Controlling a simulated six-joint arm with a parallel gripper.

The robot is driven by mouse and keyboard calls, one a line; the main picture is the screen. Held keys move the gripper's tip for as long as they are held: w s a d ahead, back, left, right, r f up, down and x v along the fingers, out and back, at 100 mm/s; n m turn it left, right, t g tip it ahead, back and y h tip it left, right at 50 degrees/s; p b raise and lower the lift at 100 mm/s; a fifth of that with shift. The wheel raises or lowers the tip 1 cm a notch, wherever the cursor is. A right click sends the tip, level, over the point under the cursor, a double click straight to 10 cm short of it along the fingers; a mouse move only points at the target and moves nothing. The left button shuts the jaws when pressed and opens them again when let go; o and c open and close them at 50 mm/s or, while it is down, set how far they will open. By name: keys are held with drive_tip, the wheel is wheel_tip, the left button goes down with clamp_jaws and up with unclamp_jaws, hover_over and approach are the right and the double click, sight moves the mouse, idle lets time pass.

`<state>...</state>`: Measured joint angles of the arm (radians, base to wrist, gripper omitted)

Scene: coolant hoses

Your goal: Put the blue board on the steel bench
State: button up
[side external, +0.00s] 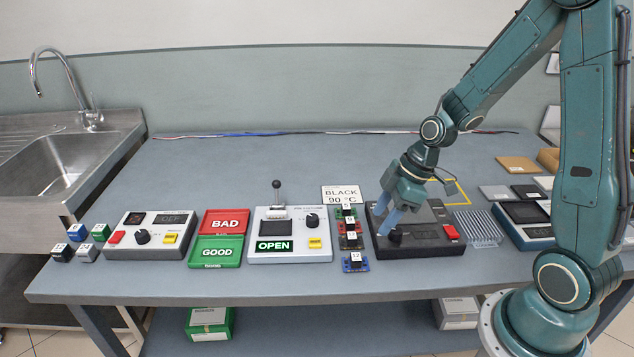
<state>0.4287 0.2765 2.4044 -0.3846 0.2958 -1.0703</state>
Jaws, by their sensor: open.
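The blue board (355,263) lies flat near the front edge of the grey table, with a chip marked 12 on it. It is the nearest in a column of small boards. My gripper (386,216) is open over the black device right of the blue board, its fingers pointing down close to a black knob (395,236). I cannot tell whether they touch the knob. The blue board is apart from my gripper. A steel bench (125,123) with a sink stands at the far left.
Red and green trays (216,252), a white device with a lever (290,248) and a grey device (150,235) stand left of the boards. Small coloured cubes (77,233) sit at the left front.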

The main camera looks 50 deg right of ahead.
drive_tip(key=shift+r, duration=0.15)
drive_tip(key=s+a+r+m+t+h, duration=0.1)
drive_tip(key=s+a+r+m, duration=0.1)
drive_tip(key=s+r+m, duration=0.2)
drive_tip(key=s+a+r+m+t+h, duration=0.1)
drive_tip(key=s+r+m, duration=0.4)
drive_tip(key=s+r, duration=0.6)
wheel_tip(320, 180, up, 4)
drive_tip(key=shift+a+f+h, duration=0.25)
drive_tip(key=shift+a+h, duration=0.35)
drive_tip(key=shift+a, duration=0.2)
